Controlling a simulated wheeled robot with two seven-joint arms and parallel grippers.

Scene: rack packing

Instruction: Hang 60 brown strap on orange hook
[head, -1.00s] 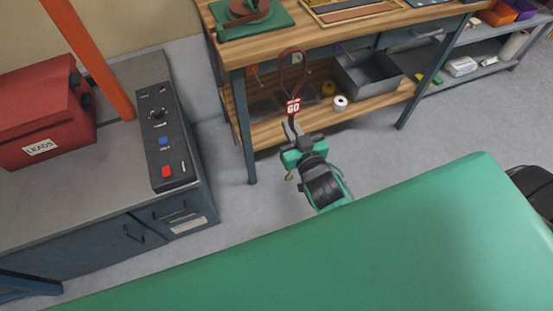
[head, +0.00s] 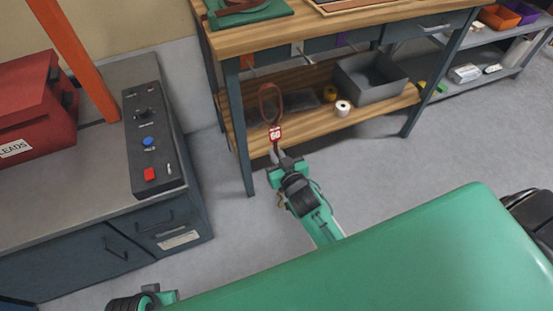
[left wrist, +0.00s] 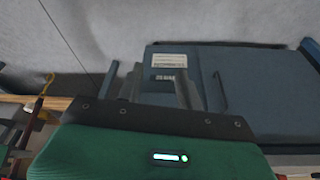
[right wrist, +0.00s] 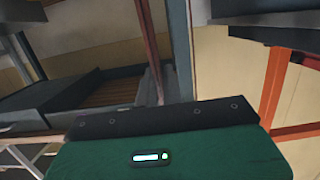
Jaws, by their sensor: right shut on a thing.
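The brown strap (head: 270,101) is a loop standing up above my right gripper (head: 277,154), with a red-and-white 60 tag (head: 275,133) at its lower end. My right gripper is shut on it, in front of the bench's lower shelf. In the right wrist view the strap (right wrist: 149,40) runs up from the fingers. The orange hook (head: 247,62) is on the bench's front rail at left, above and left of the strap loop, apart from it. My left gripper shows in the left wrist view (left wrist: 158,90) with its fingers apart and nothing between them.
White (head: 298,48) and purple (head: 344,40) hooks sit further right on the rail. The lower shelf (head: 310,122) holds a grey bin (head: 370,85) and tape rolls. A control box (head: 150,145) and red case (head: 35,108) stand on the left cabinet. The floor between is clear.

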